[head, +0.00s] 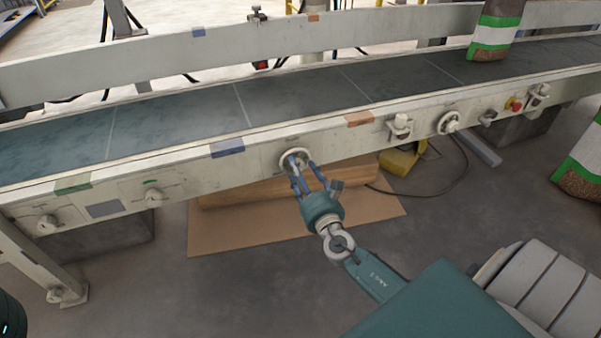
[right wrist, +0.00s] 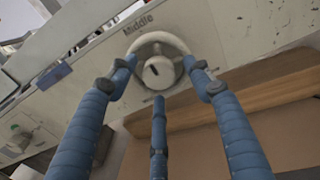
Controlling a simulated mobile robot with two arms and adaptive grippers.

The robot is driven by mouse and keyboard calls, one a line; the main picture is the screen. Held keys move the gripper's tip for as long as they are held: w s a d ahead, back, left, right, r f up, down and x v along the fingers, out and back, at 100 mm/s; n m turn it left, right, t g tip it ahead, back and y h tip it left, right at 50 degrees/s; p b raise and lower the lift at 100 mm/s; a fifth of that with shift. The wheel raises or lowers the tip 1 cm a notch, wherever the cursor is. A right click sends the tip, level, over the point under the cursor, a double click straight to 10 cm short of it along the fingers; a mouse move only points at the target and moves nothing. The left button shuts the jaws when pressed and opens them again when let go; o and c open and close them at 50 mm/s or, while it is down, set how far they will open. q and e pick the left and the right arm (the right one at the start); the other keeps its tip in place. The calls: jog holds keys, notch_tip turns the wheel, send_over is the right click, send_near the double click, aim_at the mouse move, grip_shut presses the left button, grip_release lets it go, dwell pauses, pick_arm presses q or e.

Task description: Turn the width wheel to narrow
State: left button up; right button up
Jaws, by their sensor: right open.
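A pale round handwheel (head: 283,162) sits on the conveyor's front panel (head: 240,166). In the right wrist view the wheel (right wrist: 158,40) has a round hub with a dark mark, and the word "Middle" is printed above it. My right gripper (head: 300,163) is at the wheel, its blue fingers open. In the right wrist view two fingertips are at the left and right sides of the rim and a third finger is below the hub; I cannot tell whether they touch it. Small print under the wheel is partly hidden. My left gripper is not in view.
Other controls line the panel: knobs at the left (head: 155,197), another handwheel (head: 448,122), and a red button (head: 514,104). A bag (head: 497,30) stands on the belt (head: 190,110). Brown board (head: 260,225) and a yellow object (head: 400,160) are on the floor below.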

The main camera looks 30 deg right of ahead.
jog(key=shift+w, duration=0.1)
jog(key=c, duration=1.1)
